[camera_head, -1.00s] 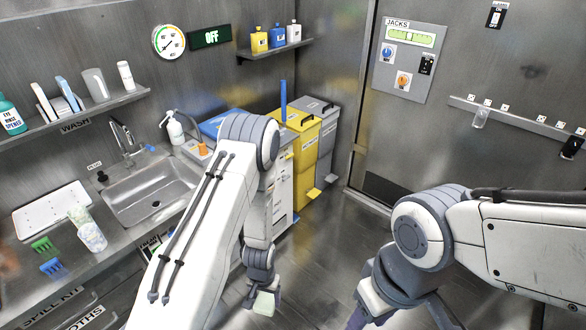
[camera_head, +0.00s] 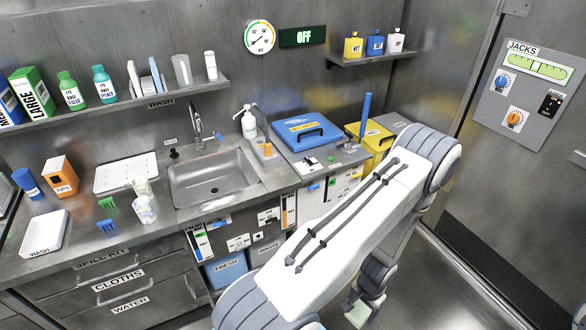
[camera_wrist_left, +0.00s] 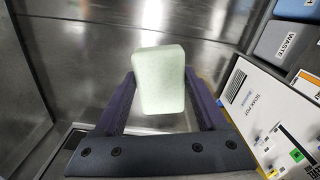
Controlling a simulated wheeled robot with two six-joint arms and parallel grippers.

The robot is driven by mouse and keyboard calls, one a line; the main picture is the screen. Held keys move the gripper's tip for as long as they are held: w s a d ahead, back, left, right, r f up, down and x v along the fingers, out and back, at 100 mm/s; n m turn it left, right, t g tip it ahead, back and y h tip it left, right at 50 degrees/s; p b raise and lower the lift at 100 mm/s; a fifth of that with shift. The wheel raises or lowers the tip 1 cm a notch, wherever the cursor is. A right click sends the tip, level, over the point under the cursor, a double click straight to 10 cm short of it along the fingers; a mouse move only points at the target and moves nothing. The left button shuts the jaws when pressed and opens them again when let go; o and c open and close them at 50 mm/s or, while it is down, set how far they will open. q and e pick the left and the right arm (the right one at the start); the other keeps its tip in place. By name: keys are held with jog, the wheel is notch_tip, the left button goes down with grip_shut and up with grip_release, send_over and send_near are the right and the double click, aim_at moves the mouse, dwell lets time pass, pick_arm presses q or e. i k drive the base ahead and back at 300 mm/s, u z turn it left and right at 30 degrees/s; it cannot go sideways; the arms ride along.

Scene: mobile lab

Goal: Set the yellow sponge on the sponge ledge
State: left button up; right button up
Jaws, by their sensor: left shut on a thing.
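My left gripper (camera_head: 362,304) hangs low over the floor, right of the counter. It is shut on a pale greenish-white block (camera_wrist_left: 160,80), which sits between the two dark fingers in the left wrist view. The block looks sponge-like but pale, not clearly yellow. It also shows small and partly hidden by my gripper in the head view (camera_head: 357,314). No other yellow sponge is clear to me. I cannot tell which surface is the sponge ledge. My right gripper is not in view.
The counter holds a sink (camera_head: 213,178), a soap bottle (camera_head: 249,124), a white tray (camera_head: 126,172) and a blue-lidded unit (camera_head: 306,131). A yellow bin (camera_head: 372,139) stands beyond. A wall shelf (camera_head: 120,106) runs above the sink. The floor at right is clear.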

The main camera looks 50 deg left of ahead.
aim_at(280, 176)
jog(key=z, duration=0.05)
jog(key=i, duration=1.6)
jog(key=u, duration=1)
